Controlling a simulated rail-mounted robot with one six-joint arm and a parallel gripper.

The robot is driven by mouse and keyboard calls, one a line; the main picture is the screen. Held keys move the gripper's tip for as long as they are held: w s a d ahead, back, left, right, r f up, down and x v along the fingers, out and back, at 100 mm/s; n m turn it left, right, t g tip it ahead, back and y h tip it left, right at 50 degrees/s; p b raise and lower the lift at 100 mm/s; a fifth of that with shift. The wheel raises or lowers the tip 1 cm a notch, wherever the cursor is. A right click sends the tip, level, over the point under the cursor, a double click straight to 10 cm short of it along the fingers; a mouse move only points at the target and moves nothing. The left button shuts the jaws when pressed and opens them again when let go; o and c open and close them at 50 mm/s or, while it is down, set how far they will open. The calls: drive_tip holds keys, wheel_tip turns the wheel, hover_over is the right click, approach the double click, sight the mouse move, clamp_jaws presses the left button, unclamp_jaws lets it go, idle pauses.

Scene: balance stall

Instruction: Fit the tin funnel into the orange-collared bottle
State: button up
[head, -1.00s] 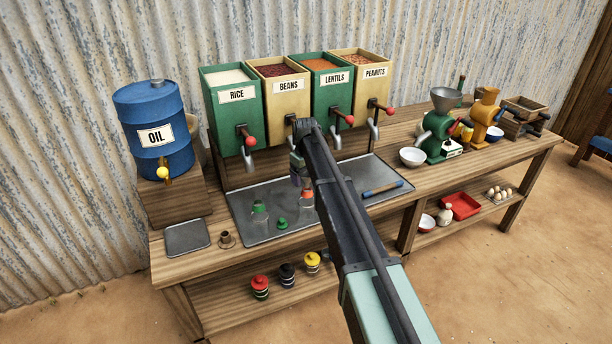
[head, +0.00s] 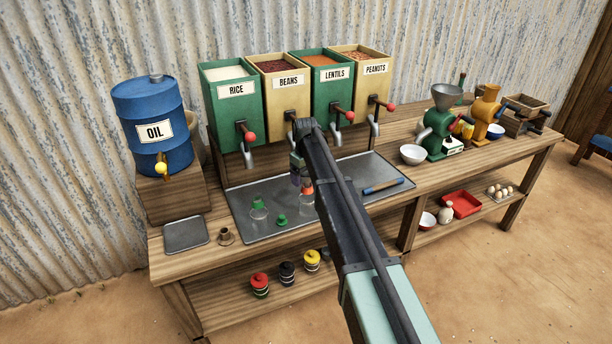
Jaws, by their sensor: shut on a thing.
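The orange-collared bottle (head: 307,198) is clear and stands upright on the metal tray, partly covered by my arm. My gripper (head: 296,178) points down just above and left of its orange collar, mostly hidden behind my own arm. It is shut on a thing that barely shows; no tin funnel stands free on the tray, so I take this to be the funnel. I cannot tell whether it touches the bottle.
A clear green-collared bottle (head: 258,208) and a small green piece (head: 282,220) stand left on the metal tray (head: 340,172). A blue-handled tool (head: 382,187) lies at its right. Dispensers with red-knobbed taps (head: 248,137) hang behind. A small brown cup-like piece (head: 226,237) stands front left.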

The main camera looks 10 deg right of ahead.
drive_tip(key=shift+f, duration=0.15)
drive_tip(key=o, duration=0.8)
wheel_tip(320, 180, up, 7)
drive_tip(key=p, duration=0.7)
drive_tip(key=s+m, duration=0.2)
drive_tip(key=s, duration=1)
drive_tip(key=s+m, duration=0.2)
drive_tip(key=s, duration=1.1)
drive_tip(key=s+m, duration=0.1)
drive_tip(key=s, duration=1.2)
drive_tip(key=shift+d+m, duration=0.15)
drive_tip(key=shift+m, duration=0.25)
